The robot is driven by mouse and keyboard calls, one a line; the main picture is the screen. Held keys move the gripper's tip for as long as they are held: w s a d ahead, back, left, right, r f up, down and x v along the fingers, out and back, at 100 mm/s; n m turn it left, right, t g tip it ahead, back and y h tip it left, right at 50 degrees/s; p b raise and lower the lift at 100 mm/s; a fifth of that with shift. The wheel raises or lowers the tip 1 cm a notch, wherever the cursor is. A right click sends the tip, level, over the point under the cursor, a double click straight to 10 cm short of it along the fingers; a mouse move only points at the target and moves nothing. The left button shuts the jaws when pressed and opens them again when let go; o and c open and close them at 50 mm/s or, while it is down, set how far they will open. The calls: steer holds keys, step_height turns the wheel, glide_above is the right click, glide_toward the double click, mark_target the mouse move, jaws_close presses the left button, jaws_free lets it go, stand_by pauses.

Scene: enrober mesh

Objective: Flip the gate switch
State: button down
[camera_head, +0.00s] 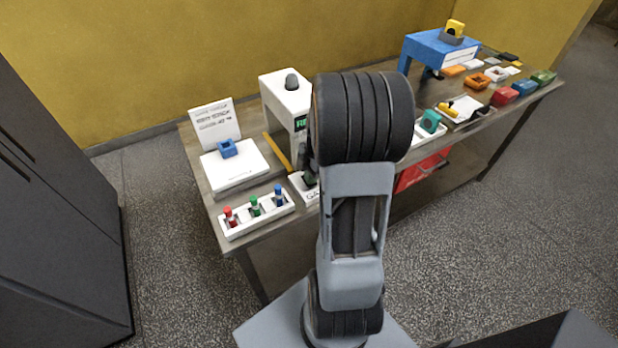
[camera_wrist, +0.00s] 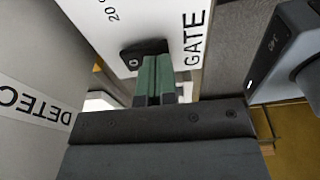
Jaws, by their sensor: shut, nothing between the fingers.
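The gate switch (camera_wrist: 131,58) is a small black rocker on a white plate lettered "GATE" (camera_wrist: 193,35), at the upper middle of the wrist view. A small round mark shows on the switch's near left side. My gripper (camera_wrist: 154,72) has green finger pads pressed together with nothing between them. Its tips overlap the switch in the picture and hide part of it; I cannot tell whether they touch. In the head view my arm covers much of the middle, and the white plate (camera_head: 303,190) shows only partly at the table's front edge.
A white panel lettered "DETEC" (camera_wrist: 36,100) stands left in the wrist view, and a grey-white device (camera_wrist: 288,50) at right.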

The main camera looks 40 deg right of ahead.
steer(key=shift+r+p, duration=2.1)
steer(key=shift+r, duration=1.25)
